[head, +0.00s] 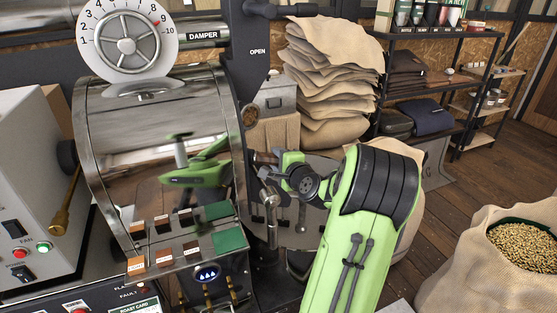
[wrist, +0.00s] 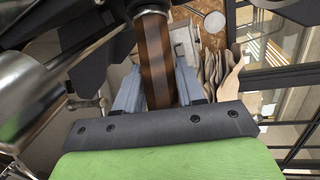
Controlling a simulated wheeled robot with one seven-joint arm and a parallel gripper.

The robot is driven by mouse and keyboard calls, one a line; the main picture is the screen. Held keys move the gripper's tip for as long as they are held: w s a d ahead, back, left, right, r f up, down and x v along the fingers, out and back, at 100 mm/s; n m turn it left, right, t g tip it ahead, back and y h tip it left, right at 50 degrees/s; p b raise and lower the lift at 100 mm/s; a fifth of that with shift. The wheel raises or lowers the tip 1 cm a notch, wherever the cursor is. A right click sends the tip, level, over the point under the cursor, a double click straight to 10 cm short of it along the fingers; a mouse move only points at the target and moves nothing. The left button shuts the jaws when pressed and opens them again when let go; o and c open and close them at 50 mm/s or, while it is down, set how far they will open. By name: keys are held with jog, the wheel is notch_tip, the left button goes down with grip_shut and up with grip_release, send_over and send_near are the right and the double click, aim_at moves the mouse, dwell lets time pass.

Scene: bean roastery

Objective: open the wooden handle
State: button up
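The wooden handle (wrist: 157,65) is a brown rod that runs from the top of the wrist view down between my gripper's two grey fingers. My gripper (wrist: 160,85) has one finger on each side of it. The handle fills the gap, so the fingers look shut on it. In the head view a short brown piece of the handle (head: 265,157) shows left of my gripper (head: 279,163), at the right side of the roaster's metal drum (head: 165,115). The rest of the handle is hidden by my gripper and wrist.
The dial (head: 126,44) and the black post marked OPEN (head: 249,60) stand above the handle. Colour sample plates (head: 229,240) and a control box (head: 28,200) are at the left. Stacked sacks (head: 325,85) stand behind. A bean sack (head: 490,275) sits at the right, with open floor (head: 480,185) behind it.

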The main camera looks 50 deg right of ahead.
grip_shut()
jog(key=s+d, duration=0.4)
jog(key=s, duration=0.5)
jog(key=shift+s+d, duration=0.25)
jog(key=shift+d, duration=0.1)
jog(key=o, duration=0.6)
grip_release()
jog(key=v, duration=1.5)
jog(key=shift+s+a+r, duration=0.1)
jog(key=shift+s+a, duration=0.05)
jog(key=shift+s, duration=0.15)
